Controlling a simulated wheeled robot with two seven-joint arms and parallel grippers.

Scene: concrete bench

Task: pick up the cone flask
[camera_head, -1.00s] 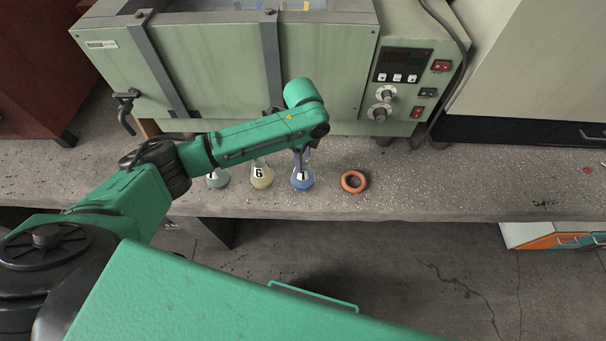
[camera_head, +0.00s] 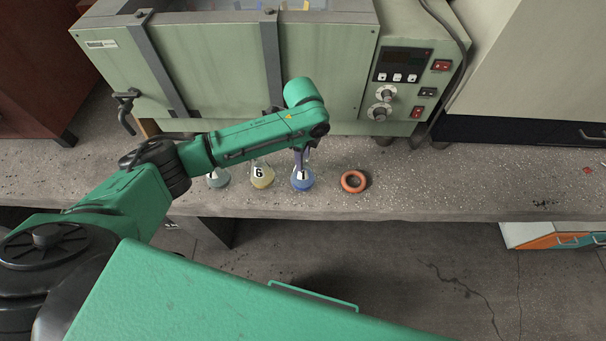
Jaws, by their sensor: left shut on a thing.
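Three cone flasks stand in a row on the concrete bench (camera_head: 420,190). The right one is a flask with blue liquid (camera_head: 303,183) and a white label. The middle one is a flask with yellow liquid (camera_head: 262,180), labelled 6. The left one is a flask with grey-green liquid (camera_head: 218,180), partly hidden by my arm. My left gripper (camera_head: 303,157) points down at the neck of the blue flask and is shut on it. The fingertips are small and partly hidden by the wrist. The blue flask is upright and seems to rest on the bench. My right gripper is not in view.
An orange ring (camera_head: 354,181) lies on the bench just right of the blue flask. A large green water bath (camera_head: 230,70) with a control panel (camera_head: 402,66) stands behind the flasks. The bench to the right of the ring is mostly clear.

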